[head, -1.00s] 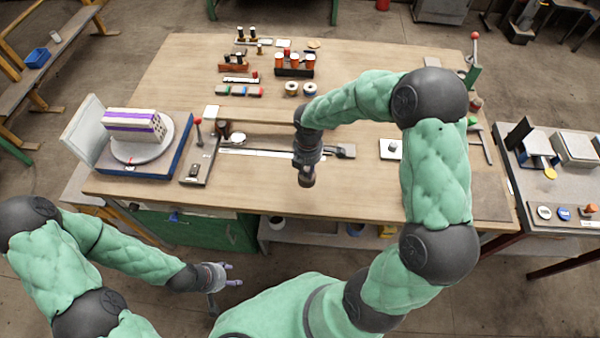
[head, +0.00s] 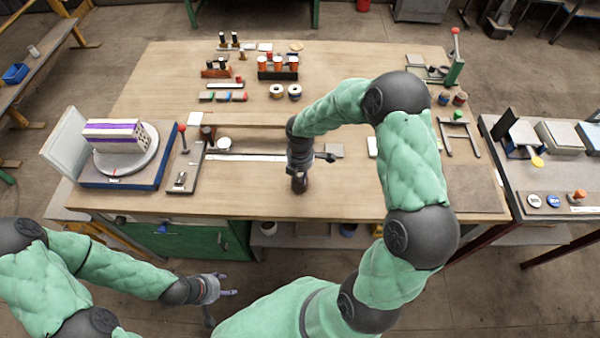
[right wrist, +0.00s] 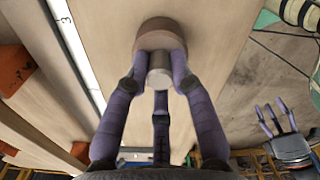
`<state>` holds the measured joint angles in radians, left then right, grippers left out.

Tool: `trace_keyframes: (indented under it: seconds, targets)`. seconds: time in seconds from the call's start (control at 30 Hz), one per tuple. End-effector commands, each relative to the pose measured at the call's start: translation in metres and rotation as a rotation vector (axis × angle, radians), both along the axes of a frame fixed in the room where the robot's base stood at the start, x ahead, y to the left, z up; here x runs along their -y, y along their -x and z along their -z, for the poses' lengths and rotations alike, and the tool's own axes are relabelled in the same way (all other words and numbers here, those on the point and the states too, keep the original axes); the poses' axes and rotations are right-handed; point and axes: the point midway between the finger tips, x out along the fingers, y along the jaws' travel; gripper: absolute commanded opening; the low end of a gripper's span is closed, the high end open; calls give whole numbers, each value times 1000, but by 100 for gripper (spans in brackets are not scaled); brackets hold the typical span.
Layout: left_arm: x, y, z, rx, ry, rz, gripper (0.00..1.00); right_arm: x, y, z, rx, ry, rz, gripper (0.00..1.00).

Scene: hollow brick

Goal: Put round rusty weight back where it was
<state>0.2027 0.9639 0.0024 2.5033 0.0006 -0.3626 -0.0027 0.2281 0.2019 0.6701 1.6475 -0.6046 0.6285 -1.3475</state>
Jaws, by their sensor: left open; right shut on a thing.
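The round rusty weight (right wrist: 160,36) is brown and disc-shaped, with a grey metal knob (right wrist: 160,70) on it. My right gripper (head: 299,178) is shut on it, its fingers around the knob in the right wrist view. In the head view the gripper points down over the front part of the wooden workbench (head: 380,200), and the weight is a small dark shape below the fingers. I cannot tell whether it touches the bench top. My left gripper (head: 222,290) is open and empty, low in front of the bench; it also shows in the right wrist view (right wrist: 272,118).
A long white scale strip (head: 245,156) lies left of my right gripper. A lever stand (head: 184,170) and a turntable with a hollow brick (head: 115,135) stand further left. Spools and racks (head: 278,70) are at the back. The front bench strip is clear.

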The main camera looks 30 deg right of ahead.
Motion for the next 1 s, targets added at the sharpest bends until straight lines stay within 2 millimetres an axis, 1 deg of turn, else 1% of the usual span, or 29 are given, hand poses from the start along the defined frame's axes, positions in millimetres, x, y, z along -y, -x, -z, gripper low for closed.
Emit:
trace_keyframes:
  seconds: [0.07, 0.2, 0.23, 0.3, 0.6, 0.73, 0.87, 1.0]
  targets:
    - [0, 0, 0, 0, 0, 0, 56, 1, -2, -2, 4, 1, 1, 0]
    - [0, 0, 2, 0, 0, 0, 56, 1, -2, 1, 4, 1, 1, 0]
    - [0, 0, 1, 0, 0, 0, 56, 0, 0, 3, -1, 0, 0, 30]
    - [0, 0, 1, 0, 0, 0, 56, 0, 0, 2, -1, 0, 0, 48]
    - [0, 0, 1, 0, 0, 0, 56, 0, 0, 2, -1, 0, -1, 48]
    - [0, 0, -2, 0, 0, 0, 56, 0, 0, -4, 0, 0, -1, 48]
    - [0, 0, -7, 0, 0, 0, 56, 0, 0, -21, 1, 1, -2, 48]
    - [0, 0, -14, 0, 0, 0, 56, 0, -1, -50, 3, 1, -1, 48]
